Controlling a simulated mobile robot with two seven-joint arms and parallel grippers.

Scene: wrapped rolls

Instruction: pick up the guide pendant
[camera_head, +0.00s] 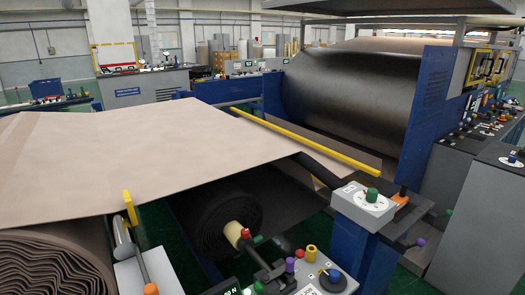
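I cannot tell for certain which thing is the guide pendant. A grey control box (362,207) with a green knob sits on a blue post at the right of centre. Beside it on a dark shelf lies a small black and orange item (400,199). A lower control panel (318,283) with coloured knobs and a joystick is at the bottom centre, cut off by the picture edge. Neither of my grippers can be made out in the head view.
A wide beige sheet (150,150) spans the left and middle. A pleated roll (50,262) is at bottom left and a dark roll (215,222) under the sheet. A yellow bar (305,143) crosses before a large dark roll (350,90). Grey consoles (462,190) stand right.

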